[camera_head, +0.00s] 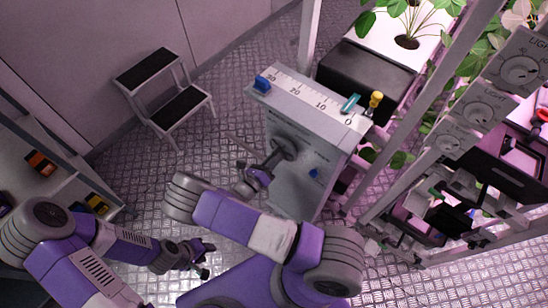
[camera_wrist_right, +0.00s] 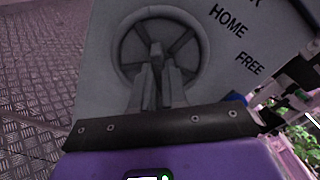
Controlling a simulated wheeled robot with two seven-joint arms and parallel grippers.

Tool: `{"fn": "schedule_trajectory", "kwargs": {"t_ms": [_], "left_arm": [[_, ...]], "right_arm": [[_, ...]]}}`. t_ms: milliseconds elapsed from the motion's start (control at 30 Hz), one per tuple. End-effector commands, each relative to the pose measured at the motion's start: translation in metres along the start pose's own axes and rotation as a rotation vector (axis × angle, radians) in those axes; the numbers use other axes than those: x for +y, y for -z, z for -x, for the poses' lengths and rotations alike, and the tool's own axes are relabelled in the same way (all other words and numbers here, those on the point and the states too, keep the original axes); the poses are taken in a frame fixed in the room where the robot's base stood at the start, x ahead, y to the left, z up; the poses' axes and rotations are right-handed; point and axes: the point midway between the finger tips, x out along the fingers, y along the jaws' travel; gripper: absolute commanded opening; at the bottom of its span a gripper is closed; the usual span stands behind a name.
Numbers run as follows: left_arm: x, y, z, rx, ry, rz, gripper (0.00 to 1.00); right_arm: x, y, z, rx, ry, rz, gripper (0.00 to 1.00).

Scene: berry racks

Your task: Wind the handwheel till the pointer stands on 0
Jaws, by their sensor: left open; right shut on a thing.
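The grey cabinet (camera_head: 318,165) has a scale marked 30 to 0 along its top (camera_head: 308,96). A teal pointer (camera_head: 350,103) stands near the 0 end; I cannot read its exact mark. The handwheel (camera_head: 284,148) is on the cabinet's front face, and it fills the upper middle of the right wrist view (camera_wrist_right: 200,50). My right gripper (camera_head: 268,165) reaches it from the front; in the wrist view its fingers (camera_wrist_right: 155,75) are shut on a part at the wheel's middle. My left gripper (camera_head: 207,259) is open and empty, low over the floor, away from the cabinet.
A blue block (camera_head: 262,85) sits at the 30 end, and a yellow knob (camera_head: 375,99) beyond the 0 end. A blue knob (camera_head: 313,173) is right of the wheel, near HOME and FREE lettering. A step stool (camera_head: 180,104) stands left; plant racks (camera_head: 400,120) stand right.

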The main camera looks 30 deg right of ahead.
Motion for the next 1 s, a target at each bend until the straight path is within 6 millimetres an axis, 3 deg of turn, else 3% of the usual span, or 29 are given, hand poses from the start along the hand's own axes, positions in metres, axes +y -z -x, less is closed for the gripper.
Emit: {"fn": "schedule_trajectory", "kwargs": {"t_ms": [1000], "left_arm": [[0.0006, 0.0, 0.0016, 0.0, 0.0, 0.0, 0.43]], "right_arm": [[-0.0002, -0.0001, 0.0003, -0.001, -0.001, -0.953, 0.0]]}}
